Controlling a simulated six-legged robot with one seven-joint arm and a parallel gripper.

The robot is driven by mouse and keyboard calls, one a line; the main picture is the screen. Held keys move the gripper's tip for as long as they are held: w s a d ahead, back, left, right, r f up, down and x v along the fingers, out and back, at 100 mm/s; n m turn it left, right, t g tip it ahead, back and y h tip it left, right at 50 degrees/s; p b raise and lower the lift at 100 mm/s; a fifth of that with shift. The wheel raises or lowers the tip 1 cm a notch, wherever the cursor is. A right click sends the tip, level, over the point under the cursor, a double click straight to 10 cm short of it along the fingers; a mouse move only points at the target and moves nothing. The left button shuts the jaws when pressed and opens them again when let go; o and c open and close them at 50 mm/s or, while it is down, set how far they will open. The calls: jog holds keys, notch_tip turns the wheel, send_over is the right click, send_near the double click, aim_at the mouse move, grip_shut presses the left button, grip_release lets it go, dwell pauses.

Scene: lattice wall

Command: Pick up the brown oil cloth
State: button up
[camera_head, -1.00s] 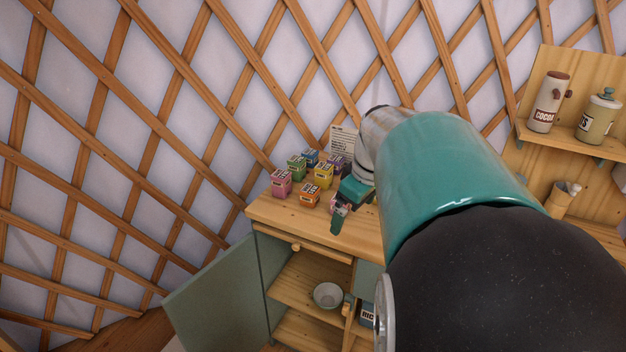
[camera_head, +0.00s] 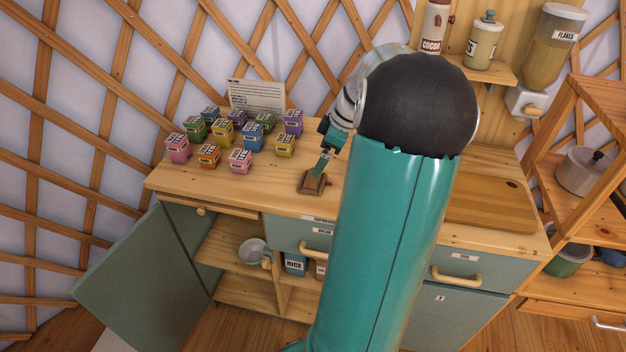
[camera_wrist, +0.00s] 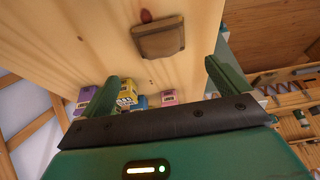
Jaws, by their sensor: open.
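The brown oil cloth (camera_head: 311,185) looks like a small folded brown piece lying on the wooden counter near its front edge. In the wrist view the brown cloth (camera_wrist: 160,40) shows beyond the fingertips, roughly in line with the gap between them, with a small dark red spot at its edge. My gripper (camera_head: 325,163) is just above and beside the cloth in the head view, partly hidden by my arm. In the wrist view my gripper (camera_wrist: 164,84) has its two green fingers wide apart, with nothing held between them.
Several small coloured boxes (camera_head: 238,160) stand on the counter left of the cloth, with a printed card (camera_head: 257,97) behind. A cutting board (camera_head: 490,203) lies at the right. My arm hides the counter's middle.

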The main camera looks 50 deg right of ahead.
jog(key=x, duration=0.8)
jog(key=shift+s+a+f, duration=0.1)
jog(key=shift+a+f, duration=0.05)
jog(key=shift+f, duration=0.05)
jog(key=c, duration=1.1)
jog(key=shift+r, duration=0.2)
jog(key=shift+r, duration=0.6)
jog(key=s+a+r, duration=0.1)
jog(key=a+r, duration=0.2)
jog(key=a, duration=0.1)
jog(key=s+a+r, duration=0.2)
jog(key=a+r, duration=0.2)
jog(key=s+a+r, duration=0.2)
jog(key=a+r, duration=0.2)
jog(key=a, duration=0.1)
jog(key=shift+s+r, duration=0.25)
jog(key=shift+s, duration=0.1)
